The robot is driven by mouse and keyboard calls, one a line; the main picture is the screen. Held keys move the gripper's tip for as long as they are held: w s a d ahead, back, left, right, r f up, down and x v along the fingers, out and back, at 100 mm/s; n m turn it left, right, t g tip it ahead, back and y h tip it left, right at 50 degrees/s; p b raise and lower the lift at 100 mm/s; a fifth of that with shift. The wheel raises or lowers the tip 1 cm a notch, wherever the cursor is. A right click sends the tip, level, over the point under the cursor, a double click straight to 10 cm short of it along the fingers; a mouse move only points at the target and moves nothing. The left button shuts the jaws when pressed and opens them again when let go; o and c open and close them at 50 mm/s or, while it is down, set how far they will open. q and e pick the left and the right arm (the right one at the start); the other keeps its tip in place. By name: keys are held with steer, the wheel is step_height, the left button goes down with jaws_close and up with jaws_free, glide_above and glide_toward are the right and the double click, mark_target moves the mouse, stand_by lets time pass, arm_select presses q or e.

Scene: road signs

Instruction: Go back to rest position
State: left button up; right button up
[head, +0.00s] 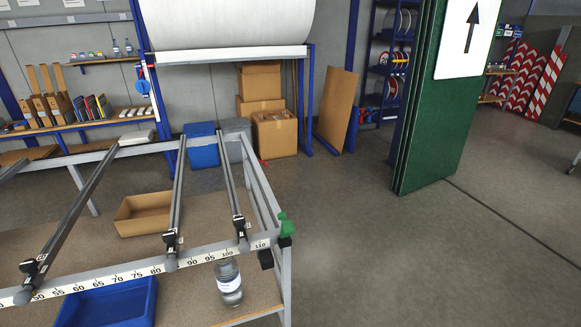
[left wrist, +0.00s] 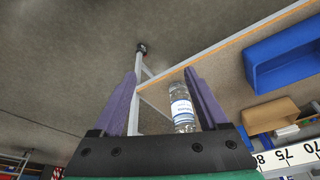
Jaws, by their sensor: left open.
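My left gripper (left wrist: 159,73) shows in the left wrist view with its two purple fingers apart and nothing held between them. A clear bottle (left wrist: 182,108) with a white and blue label appears beyond the fingers, close to the right one in the picture. The bottle also shows in the head view (head: 229,284), by the bench's lower shelf under the ruler rail. Neither gripper is visible in the head view.
A metal frame bench with a ruler rail (head: 128,273) fills the lower left. A blue bin (head: 108,305) and an open cardboard box (head: 145,213) are on its lower shelf. Cardboard boxes (head: 275,133) stand behind. A green panel (head: 440,100) stands right of centre. The floor (head: 430,255) at right is clear.

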arm_select(q)
steer(key=s+f+g, duration=0.1)
steer(key=s+f, duration=0.1)
steer(key=f, duration=0.8)
steer(key=s+f, duration=0.2)
steer(key=f, duration=0.9)
steer(key=s+a+f+g, duration=0.1)
steer(key=s+a+f, duration=0.2)
steer(key=s+f, duration=0.9)
steer(key=s, duration=0.3)
steer(key=shift+s+f, duration=0.25)
steer(key=shift+s, duration=0.05)
steer(key=shift+a, duration=0.1)
